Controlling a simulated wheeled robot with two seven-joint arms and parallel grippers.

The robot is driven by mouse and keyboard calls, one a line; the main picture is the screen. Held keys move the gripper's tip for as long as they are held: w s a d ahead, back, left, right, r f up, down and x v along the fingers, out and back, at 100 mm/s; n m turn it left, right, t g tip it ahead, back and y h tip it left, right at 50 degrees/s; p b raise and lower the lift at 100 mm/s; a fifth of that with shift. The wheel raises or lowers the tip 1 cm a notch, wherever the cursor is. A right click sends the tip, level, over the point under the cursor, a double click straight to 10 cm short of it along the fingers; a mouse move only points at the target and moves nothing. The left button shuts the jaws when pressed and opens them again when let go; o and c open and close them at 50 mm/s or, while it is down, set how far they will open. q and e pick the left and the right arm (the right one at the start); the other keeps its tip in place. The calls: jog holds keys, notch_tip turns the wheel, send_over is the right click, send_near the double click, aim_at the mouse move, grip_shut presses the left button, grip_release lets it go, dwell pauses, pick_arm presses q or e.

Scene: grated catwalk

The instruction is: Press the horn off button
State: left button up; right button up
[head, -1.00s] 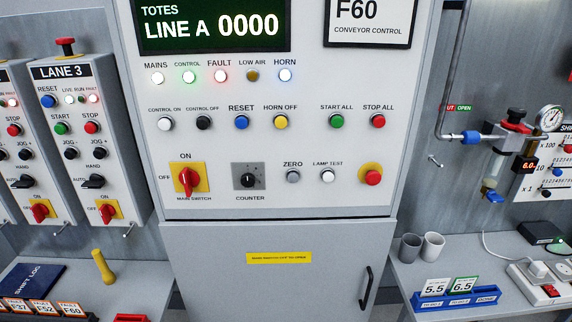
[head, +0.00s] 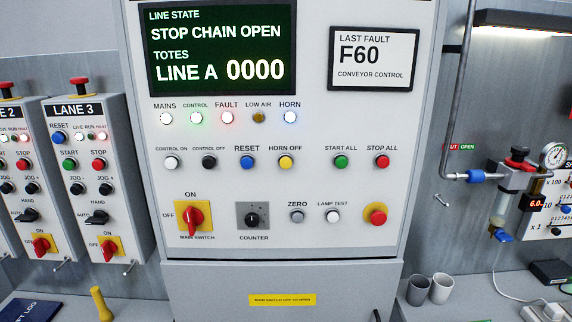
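The horn off button (head: 286,162) is a yellow push button under the label HORN OFF, in the middle row of the grey control panel (head: 330,190). The blue reset button (head: 247,162) is to its left and the green start all button (head: 341,162) is farther right. The display (head: 222,45) reads STOP CHAIN OPEN and LINE A 0000. Neither of my grippers shows in the head view.
A red main switch (head: 194,217) and a red button on yellow (head: 375,215) sit lower on the panel. Lane boxes (head: 90,170) stand left. A pipe with an air unit (head: 515,175) is on the right. Two grey cups (head: 441,288) stand on the right bench.

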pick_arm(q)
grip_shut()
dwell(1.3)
